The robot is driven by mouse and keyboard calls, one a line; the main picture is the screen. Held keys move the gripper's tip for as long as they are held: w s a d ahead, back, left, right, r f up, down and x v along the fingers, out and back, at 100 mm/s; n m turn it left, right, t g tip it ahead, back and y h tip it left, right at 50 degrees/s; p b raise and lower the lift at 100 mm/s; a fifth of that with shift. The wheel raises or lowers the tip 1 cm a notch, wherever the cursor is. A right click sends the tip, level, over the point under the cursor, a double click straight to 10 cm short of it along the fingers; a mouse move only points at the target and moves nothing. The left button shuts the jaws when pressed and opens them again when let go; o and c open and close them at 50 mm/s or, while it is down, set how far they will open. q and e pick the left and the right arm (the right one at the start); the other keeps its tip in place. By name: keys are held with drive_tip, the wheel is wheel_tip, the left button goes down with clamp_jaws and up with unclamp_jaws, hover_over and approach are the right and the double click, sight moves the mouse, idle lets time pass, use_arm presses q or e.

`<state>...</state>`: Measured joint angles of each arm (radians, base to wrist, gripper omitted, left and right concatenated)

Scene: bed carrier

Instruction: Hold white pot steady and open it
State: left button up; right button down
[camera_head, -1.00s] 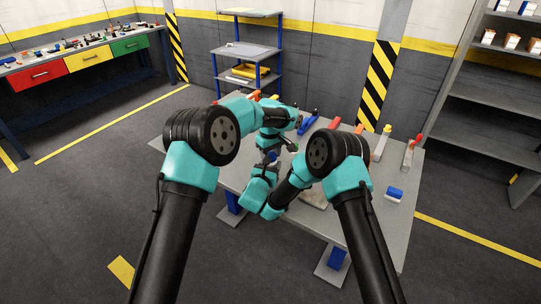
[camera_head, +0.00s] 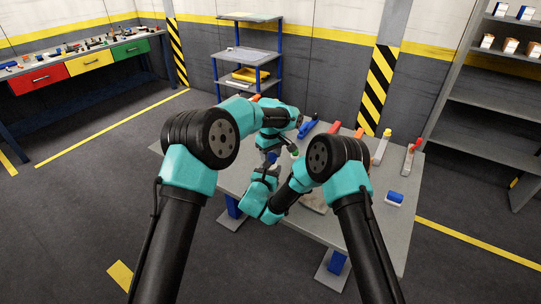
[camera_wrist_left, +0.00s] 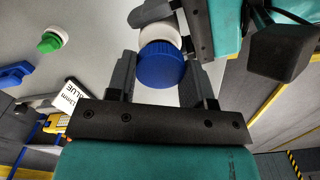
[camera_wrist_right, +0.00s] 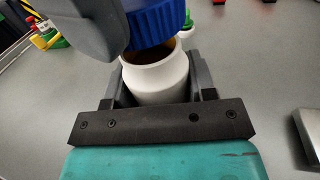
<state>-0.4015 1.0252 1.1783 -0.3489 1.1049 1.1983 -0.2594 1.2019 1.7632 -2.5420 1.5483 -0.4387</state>
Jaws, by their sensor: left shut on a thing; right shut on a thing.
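The white pot (camera_wrist_right: 157,80) is in my right gripper (camera_wrist_right: 155,88), whose fingers close on both sides of its body. The blue lid (camera_wrist_left: 161,65) is between the fingers of my left gripper (camera_wrist_left: 159,58). In the right wrist view the lid (camera_wrist_right: 155,24) is raised and tilted over the pot. The brown inside of the pot's mouth shows below it. Part of the white pot also shows behind the lid in the left wrist view (camera_wrist_left: 157,33). In the head view a small blue patch of the lid (camera_head: 271,158) shows between my arms; the pot is mostly hidden.
A green-capped bottle (camera_wrist_left: 49,40) stands close by on the grey table (camera_head: 375,225). Blue, red and orange items stand along the table's back. A blue-and-white item (camera_head: 395,198) lies at the right. A grey object (camera_wrist_right: 308,135) is beside my right gripper.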

sight(271, 156)
use_arm(q)
drive_tip(key=shift+r, duration=2)
use_arm(e)
drive_tip(key=shift+c, duration=1.8)
unclamp_jaws()
drive_tip(key=v, duration=1.2)
